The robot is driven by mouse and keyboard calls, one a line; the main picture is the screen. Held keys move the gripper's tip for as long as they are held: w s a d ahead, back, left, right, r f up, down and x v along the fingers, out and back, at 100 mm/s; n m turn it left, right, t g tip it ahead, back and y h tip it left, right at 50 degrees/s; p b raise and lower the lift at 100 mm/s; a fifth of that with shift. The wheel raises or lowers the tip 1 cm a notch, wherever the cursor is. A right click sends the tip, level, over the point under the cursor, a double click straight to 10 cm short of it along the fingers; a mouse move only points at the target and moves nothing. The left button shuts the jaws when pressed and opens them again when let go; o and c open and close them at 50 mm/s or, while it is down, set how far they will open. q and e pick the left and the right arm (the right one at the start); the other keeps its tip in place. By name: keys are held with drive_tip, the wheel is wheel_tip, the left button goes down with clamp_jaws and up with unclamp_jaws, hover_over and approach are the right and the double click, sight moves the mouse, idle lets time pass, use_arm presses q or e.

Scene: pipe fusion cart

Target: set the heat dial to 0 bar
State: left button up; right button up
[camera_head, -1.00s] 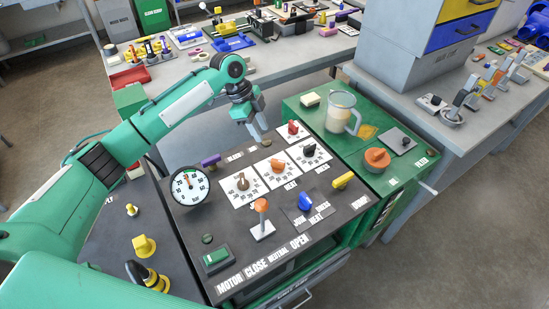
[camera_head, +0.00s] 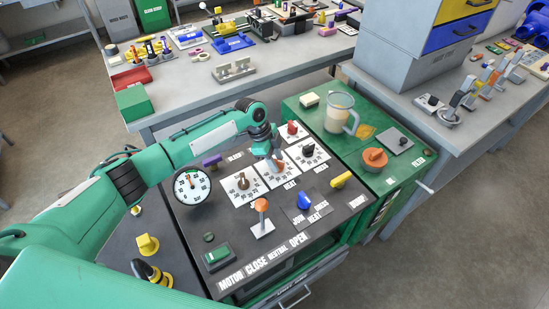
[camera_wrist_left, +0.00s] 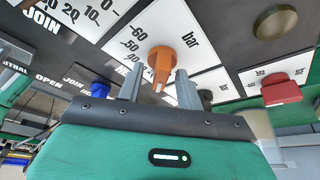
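The heat dial is an orange knob (camera_head: 279,166) on a white scale card (camera_head: 269,179) in the middle of three dials on the dark panel. In the left wrist view the orange knob (camera_wrist_left: 161,62) stands between the two fingers, beside printed numbers and the word "bar". My left gripper (camera_head: 272,157) is just above and over this dial, with its fingers apart, one on each side of the knob. I see gaps, so it does not look gripped. The fingers and gripper body hide part of the scale, and the pointer's reading is not clear. My right gripper is out of view.
A brown dial (camera_head: 242,182) is on the left and a black dial (camera_head: 308,151) on the right. A red knob (camera_head: 292,127) stands behind. An orange-topped lever (camera_head: 262,206), a blue knob (camera_head: 305,201) and a yellow handle (camera_head: 341,180) are in front. A round gauge (camera_head: 191,186) stands left.

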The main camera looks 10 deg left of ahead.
use_arm(q)
drive_tip(key=shift+c, duration=0.3)
clamp_jaws()
drive_tip(key=shift+s+r+n+t+p, duration=0.15)
drive_tip(key=shift+n+t+p, duration=0.25)
drive_tip(key=shift+n+p, duration=0.8)
drive_tip(key=n+t+p, duration=0.1)
drive_tip(key=n+p, duration=0.2)
drive_tip(key=shift+r+y+p, duration=0.1)
drive_tip(key=shift+y+p, duration=0.2)
drive_tip(key=shift+p, duration=0.05)
drive_tip(key=n+p, duration=0.1)
drive_tip(key=n, duration=0.1)
drive_tip(key=n+t+p, duration=0.1)
drive_tip(key=n+p, duration=0.1)
drive_tip(key=shift+s+d+t+y, duration=0.1)
drive_tip(key=shift+t+y, duration=0.2)
drive_tip(key=shift+y, duration=0.1)
drive_tip(key=shift+p, duration=0.45)
drive_tip(key=shift+f+n, duration=0.2)
drive_tip(key=shift+n, duration=0.1)
